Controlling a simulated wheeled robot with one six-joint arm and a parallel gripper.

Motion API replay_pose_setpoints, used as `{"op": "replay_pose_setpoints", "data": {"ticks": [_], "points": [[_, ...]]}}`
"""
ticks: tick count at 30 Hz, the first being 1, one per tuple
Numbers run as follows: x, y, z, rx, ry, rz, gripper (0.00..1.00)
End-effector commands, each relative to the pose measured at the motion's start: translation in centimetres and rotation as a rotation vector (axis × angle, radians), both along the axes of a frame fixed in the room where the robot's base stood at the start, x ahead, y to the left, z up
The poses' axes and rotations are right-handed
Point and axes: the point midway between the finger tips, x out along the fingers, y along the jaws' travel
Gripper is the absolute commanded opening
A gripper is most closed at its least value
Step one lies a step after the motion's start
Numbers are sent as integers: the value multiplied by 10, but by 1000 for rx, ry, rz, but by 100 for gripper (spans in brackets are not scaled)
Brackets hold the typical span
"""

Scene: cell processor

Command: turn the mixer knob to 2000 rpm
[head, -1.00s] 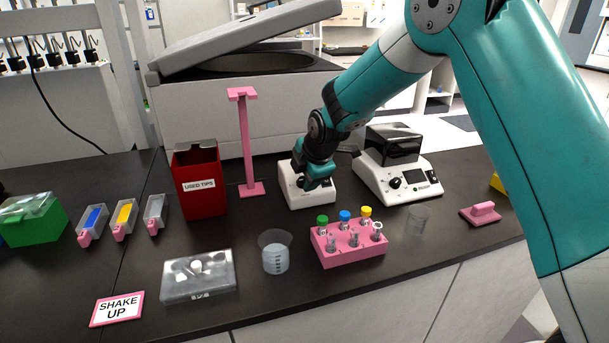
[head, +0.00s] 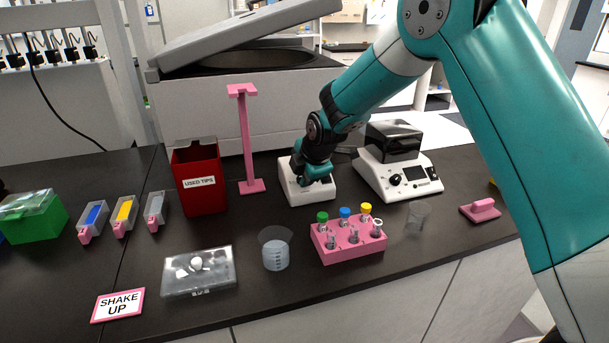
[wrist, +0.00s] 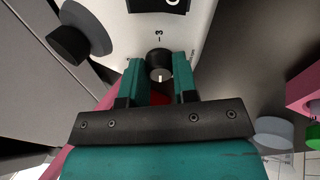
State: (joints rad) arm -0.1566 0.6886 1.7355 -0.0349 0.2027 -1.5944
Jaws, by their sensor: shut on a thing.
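The mixer is a small white box (head: 318,190) on the dark bench, partly covered by my gripper in the head view. In the wrist view its white top (wrist: 205,22) carries a black round piece at the left and a dark display at the top edge. Its small black knob (wrist: 159,60) has a light pointer mark and printed figures around it, one of which looks like a 3. My gripper (wrist: 159,78) has its two teal fingers on either side of the knob, shut on it. The fingertips are hard to see in the head view. The set speed is not readable.
A white device with a black lid (head: 400,180) stands just right of the mixer. A pink stand (head: 247,140) and a red used-tips bin (head: 199,180) are to its left. A pink tube rack (head: 350,250) and a beaker (head: 275,250) stand in front.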

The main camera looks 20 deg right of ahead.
Motion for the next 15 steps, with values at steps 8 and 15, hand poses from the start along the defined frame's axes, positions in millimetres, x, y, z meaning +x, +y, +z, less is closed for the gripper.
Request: {"op": "replay_pose_setpoints", "data": {"ticks": [8,15], "points": [[-1,0,-2,77,-1,-133,3],[-1,0,-2,187,-2,-321,3]]}}
